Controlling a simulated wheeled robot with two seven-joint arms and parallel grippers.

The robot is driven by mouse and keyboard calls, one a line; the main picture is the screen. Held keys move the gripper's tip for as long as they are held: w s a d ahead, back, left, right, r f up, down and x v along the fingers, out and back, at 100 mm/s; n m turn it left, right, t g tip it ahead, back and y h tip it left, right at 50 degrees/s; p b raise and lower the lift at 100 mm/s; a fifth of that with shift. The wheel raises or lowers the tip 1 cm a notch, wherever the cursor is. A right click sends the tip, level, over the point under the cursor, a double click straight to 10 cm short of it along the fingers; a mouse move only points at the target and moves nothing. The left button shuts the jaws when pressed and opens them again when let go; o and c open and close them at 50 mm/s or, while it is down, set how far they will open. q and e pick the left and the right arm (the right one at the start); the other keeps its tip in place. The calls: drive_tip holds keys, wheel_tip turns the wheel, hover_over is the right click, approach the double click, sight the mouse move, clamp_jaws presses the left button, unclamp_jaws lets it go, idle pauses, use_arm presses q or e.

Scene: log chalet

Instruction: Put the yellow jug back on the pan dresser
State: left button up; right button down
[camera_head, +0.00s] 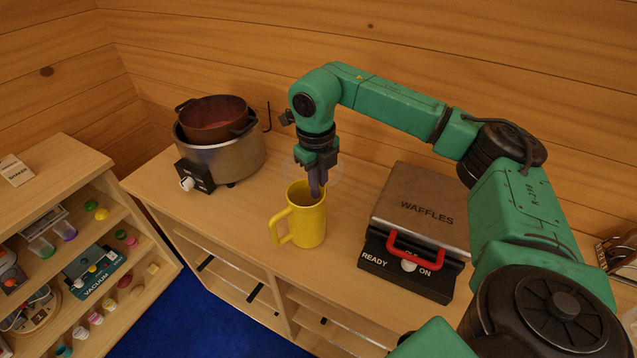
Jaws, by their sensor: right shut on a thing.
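The yellow jug (311,226) stands upright on the wooden dresser top (240,213), between a metal pot cooker and a waffle maker. Its handle points to the left and toward the front. My right gripper (317,193) comes down from above at the jug's rim and is shut on the jug's wall, with one finger reaching inside the mouth. Whether the jug's base touches the dresser top is hard to tell. My left gripper does not show.
The metal cooker (240,158) with a brown pan (215,117) on it stands to the left. The waffle maker (421,207) with a red handle stands close on the right. A shelf unit (62,155) with small items is at far left. Bare dresser top lies left of the jug.

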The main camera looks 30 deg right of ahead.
drive_tip(key=shift+w, duration=0.1)
drive_tip(key=c, duration=0.9)
unclamp_jaws()
drive_tip(key=shift+f, duration=0.1)
drive_tip(key=r+b, duration=0.1)
drive_tip(key=r, duration=0.7)
drive_tip(key=shift+a+r+b, duration=0.2)
drive_tip(key=shift+r+b, duration=0.05)
drive_tip(key=shift+b, duration=0.1)
wheel_tip(320, 180, up, 4)
drive_tip(key=shift+f+p, duration=0.1)
drive_tip(key=shift+p, duration=0.6)
